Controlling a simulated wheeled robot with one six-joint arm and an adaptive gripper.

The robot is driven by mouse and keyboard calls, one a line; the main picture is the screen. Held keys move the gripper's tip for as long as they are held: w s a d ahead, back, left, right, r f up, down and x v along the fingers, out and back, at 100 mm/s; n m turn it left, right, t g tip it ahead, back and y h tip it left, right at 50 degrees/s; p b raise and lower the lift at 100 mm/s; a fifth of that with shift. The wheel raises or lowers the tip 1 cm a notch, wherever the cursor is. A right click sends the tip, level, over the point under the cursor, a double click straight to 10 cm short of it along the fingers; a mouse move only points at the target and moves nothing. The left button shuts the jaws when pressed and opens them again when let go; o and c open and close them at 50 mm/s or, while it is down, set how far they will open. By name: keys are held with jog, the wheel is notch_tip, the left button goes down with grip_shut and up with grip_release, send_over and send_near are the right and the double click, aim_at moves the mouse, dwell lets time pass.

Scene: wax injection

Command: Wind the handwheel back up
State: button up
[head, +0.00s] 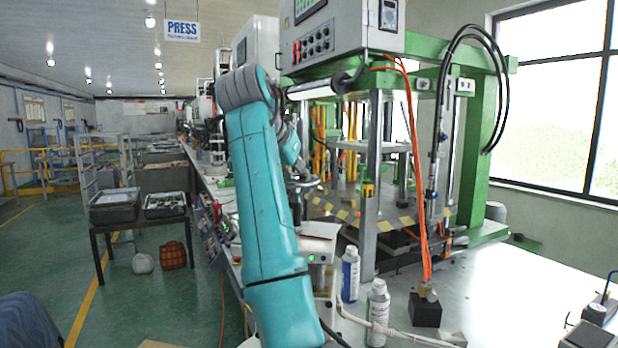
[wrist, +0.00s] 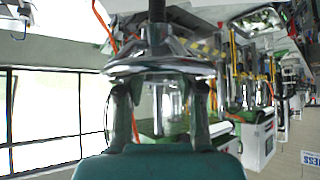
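In the wrist view, which is turned upside down, a shiny chrome wheel-like part (wrist: 160,63) on a dark post is right at my fingertips. It looks like the handwheel. My gripper (wrist: 160,92) has its two dark fingers spread wide, one toward each side of this part. The tips meet its edge in the picture, and I cannot tell whether they touch it. Nothing is clearly pinched between the fingers. In the head view my teal arm covers most of that spot, so the handwheel and fingertips are not clear there.
A white bottle (head: 377,312), a blue-labelled bottle (head: 350,272) and a black block (head: 426,309) with orange hoses stand on the bench (head: 480,310). A white unit (head: 318,250) with a green light sits close to my arm.

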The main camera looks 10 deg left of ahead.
jog(key=shift+w+f, duration=0.15)
jog(key=shift+d, duration=0.1)
grip_shut()
